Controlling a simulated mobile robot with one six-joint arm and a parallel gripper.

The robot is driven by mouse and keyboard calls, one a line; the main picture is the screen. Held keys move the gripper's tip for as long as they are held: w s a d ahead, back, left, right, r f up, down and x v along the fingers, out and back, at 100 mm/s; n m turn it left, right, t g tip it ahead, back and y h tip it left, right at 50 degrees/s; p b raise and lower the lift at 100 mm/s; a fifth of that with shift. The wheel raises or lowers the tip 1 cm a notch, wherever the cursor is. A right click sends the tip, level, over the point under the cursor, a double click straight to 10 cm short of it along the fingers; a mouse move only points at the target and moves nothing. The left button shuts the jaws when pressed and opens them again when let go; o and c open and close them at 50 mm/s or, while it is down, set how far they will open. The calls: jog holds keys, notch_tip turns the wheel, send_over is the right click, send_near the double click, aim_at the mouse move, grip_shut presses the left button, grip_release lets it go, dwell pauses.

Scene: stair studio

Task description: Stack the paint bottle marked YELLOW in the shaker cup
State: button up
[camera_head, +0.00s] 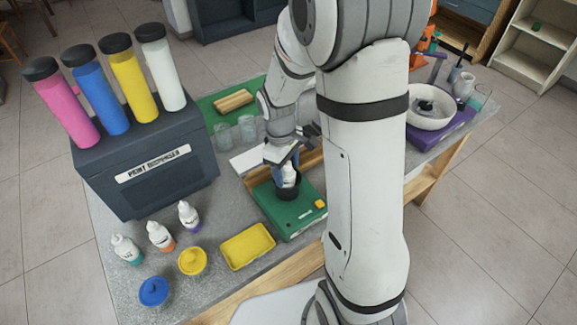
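A small white bottle (289,178) stands about upright with its lower part inside the dark shaker cup (288,191). Its label is too small to read, so I cannot tell if it is marked YELLOW. The cup stands on a green shaker base (293,219) with an orange button. My gripper (286,165) points down at the top of this bottle, with its fingers around it or very close to it. I cannot tell whether they press on it. My own arm covers the area to the right of the base.
Several white bottles, including one with a purple base (189,215), stand at the front left. A tall paint dispenser (150,180) stands left; glass jars (247,128) stand behind.

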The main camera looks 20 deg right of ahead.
jog(key=shift+o, duration=0.3)
jog(key=shift+r+p, duration=0.45)
jog(key=shift+r, duration=0.15)
notch_tip(320, 180, up, 11)
jog(key=w+b, duration=0.1)
jog(key=s+r+m+t, duration=0.2)
jog(key=s+m, duration=0.2)
jog(key=s, duration=0.3)
jog(key=s+r+m+t+y, duration=0.1)
jog(key=s+r+m+t, duration=0.1)
jog(key=s, duration=0.6)
jog(key=shift+s+d+r+m, duration=0.25)
jog(key=shift+r+m, duration=0.4)
jog(key=shift+m, duration=0.55)
dwell(0.3)
jog(key=shift+c, duration=0.4)
